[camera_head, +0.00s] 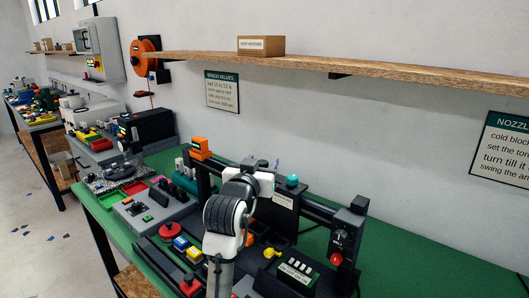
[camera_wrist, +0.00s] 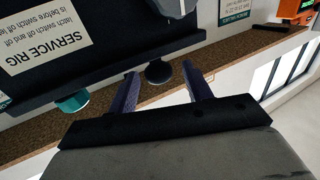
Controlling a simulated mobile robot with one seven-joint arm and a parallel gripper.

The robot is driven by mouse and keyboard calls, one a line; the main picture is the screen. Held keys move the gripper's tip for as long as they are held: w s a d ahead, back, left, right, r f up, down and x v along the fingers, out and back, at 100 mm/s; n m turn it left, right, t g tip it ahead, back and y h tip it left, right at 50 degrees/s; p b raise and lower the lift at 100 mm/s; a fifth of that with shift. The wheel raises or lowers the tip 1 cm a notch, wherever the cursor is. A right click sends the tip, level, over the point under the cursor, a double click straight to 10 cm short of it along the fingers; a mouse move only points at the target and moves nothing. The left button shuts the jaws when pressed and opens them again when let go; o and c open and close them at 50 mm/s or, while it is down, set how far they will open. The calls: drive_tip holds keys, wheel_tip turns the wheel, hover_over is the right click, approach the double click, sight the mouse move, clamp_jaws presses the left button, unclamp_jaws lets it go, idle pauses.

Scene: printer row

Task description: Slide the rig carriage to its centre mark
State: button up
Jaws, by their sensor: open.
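The service rig stands on the green bench in the head view, with a dark horizontal rail (camera_head: 318,212) between two posts. Its black panel (camera_head: 284,216) carries a "SERVICE RIG" label and a teal knob (camera_head: 292,181); the knob also shows in the wrist view (camera_wrist: 72,102). My gripper (camera_wrist: 158,69) is open in the wrist view, its two purple fingers spread. A dark round knob (camera_wrist: 158,74) shows between them, with gaps on both sides. I cannot tell whether this knob belongs to the carriage. My arm hides the rail's middle in the head view, and no centre mark is readable.
An orange block (camera_head: 200,147) tops the left post; the right post (camera_head: 345,236) has a red button. A wooden shelf (camera_head: 380,70) with a cardboard box (camera_head: 261,46) runs above. A grey control box (camera_head: 152,212) stands left. Bare green bench (camera_head: 395,260) lies right.

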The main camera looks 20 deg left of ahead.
drive_tip(key=shift+w+p, duration=0.4)
drive_tip(key=shift+w, duration=1.25)
